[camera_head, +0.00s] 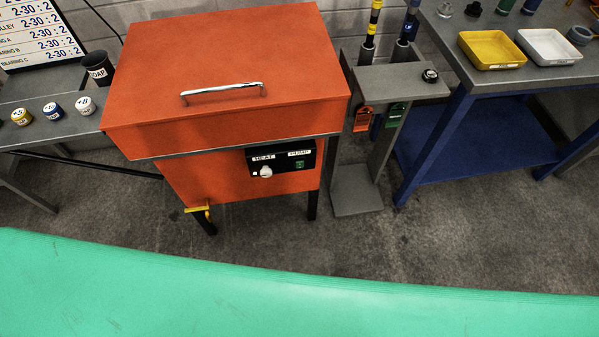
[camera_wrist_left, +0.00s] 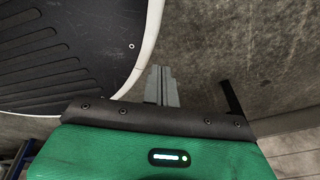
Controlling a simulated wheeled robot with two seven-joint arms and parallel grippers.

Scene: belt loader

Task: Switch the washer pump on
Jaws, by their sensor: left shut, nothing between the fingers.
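The orange washer (camera_head: 215,110) stands in the middle of the head view with its lid down and a chrome handle on top. Its black control panel (camera_head: 310,147) is on the front, to the right. The panel carries a white knob (camera_head: 265,171) under the label HEAT and a small green switch (camera_head: 300,164) under the label PUMP. The switch is too small to tell its position. My left gripper (camera_wrist_left: 162,72) shows only in the left wrist view, shut and empty, above a grey floor. The washer is not in that view. My right gripper is in neither view.
A yellow valve handle (camera_head: 198,210) sticks out below the washer's front. A grey stand (camera_head: 358,195) with red and green tags is right of it. A blue-legged bench (camera_head: 460,105) holds yellow and white trays. A grey bench with small jars (camera_head: 53,111) is at left.

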